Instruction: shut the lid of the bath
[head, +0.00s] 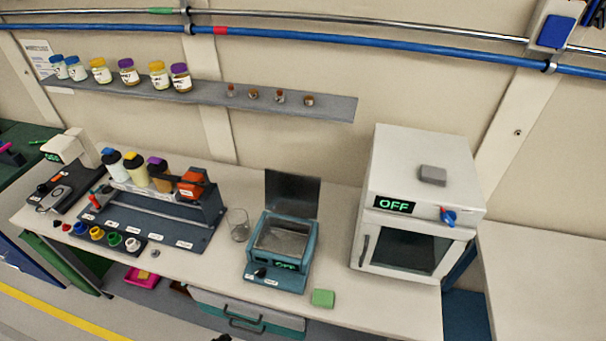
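The bath (265,273) is a teal box on the white bench, with a grey open basin (283,240) on top. Its dark lid (292,194) stands open, upright at the back edge of the basin. A green display on the front panel seems to read OFF, with a dark knob to its left. Neither gripper can be made out. A small dark shape at the bottom edge is cut off, and I cannot tell what it is.
A glass beaker (239,225) stands just left of the bath. A green block (323,298) lies at its front right. A white oven (417,205) stands further right, a bottle rack (165,215) to the left. A shelf (215,94) hangs above.

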